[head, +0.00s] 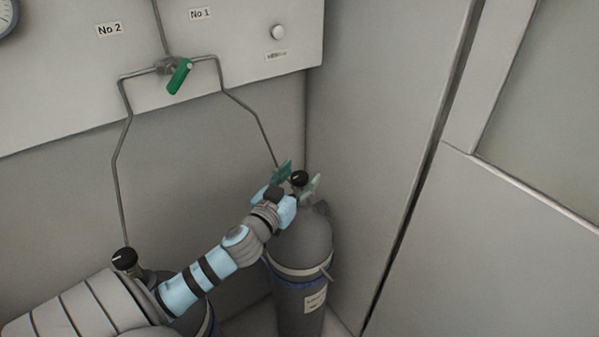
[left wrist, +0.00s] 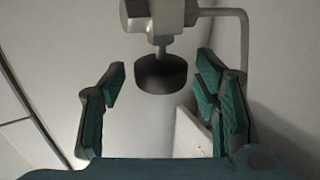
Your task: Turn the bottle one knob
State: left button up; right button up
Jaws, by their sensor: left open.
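The bottle one knob (head: 299,178) is a black round cap with a white mark, on top of the right-hand grey gas bottle (head: 304,240), below the No 1 pipe. In the left wrist view the knob (left wrist: 162,74) hangs dark between the fingertips. My left gripper (head: 297,179) is open, with one green finger on each side of the knob. In the left wrist view (left wrist: 161,82) there is a gap between the knob and the fingers on both sides. My right gripper is not in view.
A second black knob (head: 124,258) tops the left bottle, partly hidden by my left arm. A green valve handle (head: 179,76) joins the pipes under the No 2 (head: 109,29) and No 1 (head: 200,13) labels. A wall panel (head: 380,150) stands close right of bottle one.

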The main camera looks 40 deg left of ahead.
pick_arm(q)
jog(key=shift+w, duration=0.25)
jog(key=shift+a, duration=0.1)
jog(key=shift+c, duration=0.3)
jog(key=c, duration=1.1)
